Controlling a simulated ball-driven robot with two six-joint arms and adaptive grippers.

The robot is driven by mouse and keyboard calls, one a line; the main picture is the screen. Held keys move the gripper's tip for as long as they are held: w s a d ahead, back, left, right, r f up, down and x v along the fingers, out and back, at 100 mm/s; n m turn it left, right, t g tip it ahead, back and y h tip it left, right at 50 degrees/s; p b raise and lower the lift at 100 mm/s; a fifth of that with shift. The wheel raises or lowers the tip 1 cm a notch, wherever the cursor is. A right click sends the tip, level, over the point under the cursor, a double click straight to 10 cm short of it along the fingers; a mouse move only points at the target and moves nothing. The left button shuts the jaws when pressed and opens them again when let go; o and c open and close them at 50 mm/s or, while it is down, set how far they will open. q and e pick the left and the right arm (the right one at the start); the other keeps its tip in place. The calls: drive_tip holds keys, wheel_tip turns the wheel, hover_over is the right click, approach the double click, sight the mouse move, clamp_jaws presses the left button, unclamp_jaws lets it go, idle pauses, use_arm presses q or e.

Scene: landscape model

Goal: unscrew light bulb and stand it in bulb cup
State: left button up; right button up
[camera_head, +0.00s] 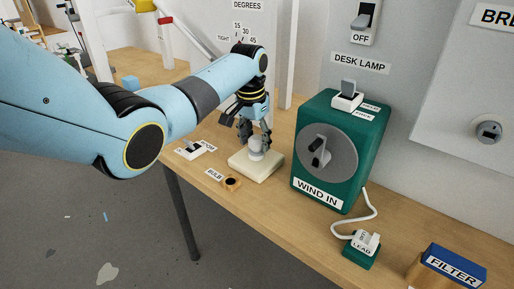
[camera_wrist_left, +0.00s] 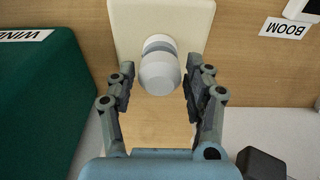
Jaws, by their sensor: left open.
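The white light bulb (camera_head: 256,154) stands in a cream base block (camera_head: 266,172) on the wooden bench. It also shows in the left wrist view (camera_wrist_left: 159,72), above the cream block (camera_wrist_left: 126,20). My left gripper (camera_head: 255,137) is over the bulb from above. In the wrist view its open fingers (camera_wrist_left: 160,84) are on either side of the bulb, with gaps on both sides. The bulb cup (camera_head: 232,183) is a small wooden block with a dark hole, empty, beside the BULB label at the bench's front edge. My right gripper is not in view.
A green WIND IN box (camera_head: 373,154) with a grey dial stands right of the base block. A white BOOM switch (camera_head: 190,151) lies to the left. A LEAD plug (camera_head: 365,242) with a white cable and a blue FILTER box (camera_head: 455,262) are further right.

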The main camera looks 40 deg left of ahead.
use_arm(q)
drive_tip(key=c, duration=0.4)
drive_tip(key=shift+r+n+p, duration=0.1)
drive_tip(key=shift+n+p, duration=0.7)
drive_tip(key=shift+n+y+p, duration=0.3)
drive_tip(key=shift+n+p, duration=0.65)
drive_tip(key=shift+n, duration=1.15)
